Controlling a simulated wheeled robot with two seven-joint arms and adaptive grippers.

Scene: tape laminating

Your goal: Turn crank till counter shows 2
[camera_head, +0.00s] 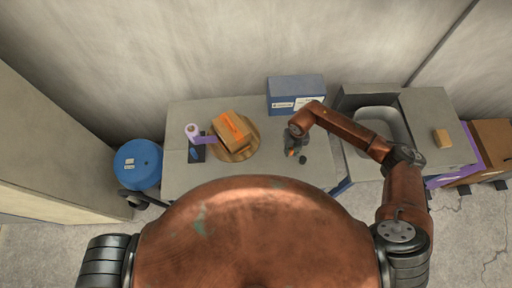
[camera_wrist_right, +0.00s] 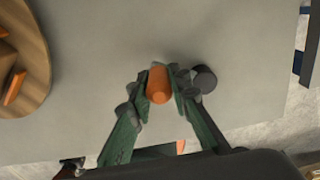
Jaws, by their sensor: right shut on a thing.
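My right gripper (camera_head: 294,145) is over the right part of the grey table. In the right wrist view its green fingers (camera_wrist_right: 159,92) are shut on an orange cylinder (camera_wrist_right: 159,85), which looks like the crank's handle. The orange also shows small in the head view (camera_head: 291,153). A dark round knob (camera_wrist_right: 204,79) sits just right of the fingers; it also shows in the head view (camera_head: 302,160). The crank's arm and any link to the knob are hidden or too small to tell. I see no readable counter. My left gripper is out of view.
A round wooden board (camera_head: 245,154) bears a cardboard box (camera_head: 231,130) with orange tape. A purple roll (camera_head: 192,130) stands left of it. A blue box (camera_head: 296,90) is behind my gripper. A grey basin (camera_head: 382,121) is right. The grey table (camera_head: 184,177) is bare at front left.

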